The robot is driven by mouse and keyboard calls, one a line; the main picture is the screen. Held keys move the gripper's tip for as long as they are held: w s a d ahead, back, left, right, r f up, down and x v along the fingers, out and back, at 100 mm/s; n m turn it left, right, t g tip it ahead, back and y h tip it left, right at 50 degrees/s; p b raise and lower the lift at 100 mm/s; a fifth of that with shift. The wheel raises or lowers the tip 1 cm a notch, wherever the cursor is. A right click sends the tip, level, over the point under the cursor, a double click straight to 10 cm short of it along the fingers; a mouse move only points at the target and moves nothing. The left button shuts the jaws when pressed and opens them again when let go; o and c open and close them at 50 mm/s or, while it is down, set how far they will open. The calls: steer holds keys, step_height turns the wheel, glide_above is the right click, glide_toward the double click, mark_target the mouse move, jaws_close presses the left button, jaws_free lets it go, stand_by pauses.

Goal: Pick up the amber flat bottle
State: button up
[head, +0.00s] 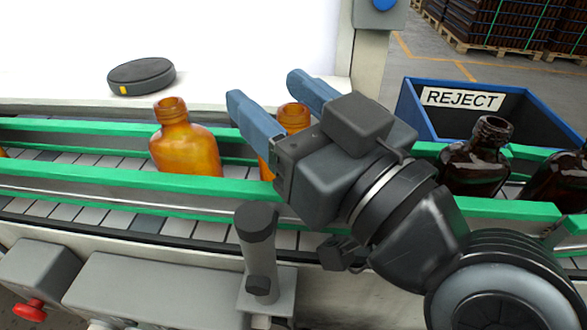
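An amber bottle (185,150) with a short ringed neck and sloping shoulders stands upright on the conveyor, left of my gripper. A second amber bottle (294,117) stands on the conveyor to its right; its neck shows between my gripper's fingers, and most of its body is hidden behind the gripper. I cannot tell from this view which of the two is flat. My gripper (267,89) is open, with its two blue fingers apart and pointing up-left in the picture. I cannot tell whether either finger touches the second bottle.
Green guide rails (75,176) line both sides of the conveyor. Dark brown bottles (478,160) stand on it at the right. A blue REJECT bin (415,112) is behind them. A black puck-shaped object (142,76) lies on the white ledge. A grey post (258,255) stands in front.

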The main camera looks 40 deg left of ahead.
jaws_close()
stand_by(0.3)
steer(key=shift+r, duration=0.1)
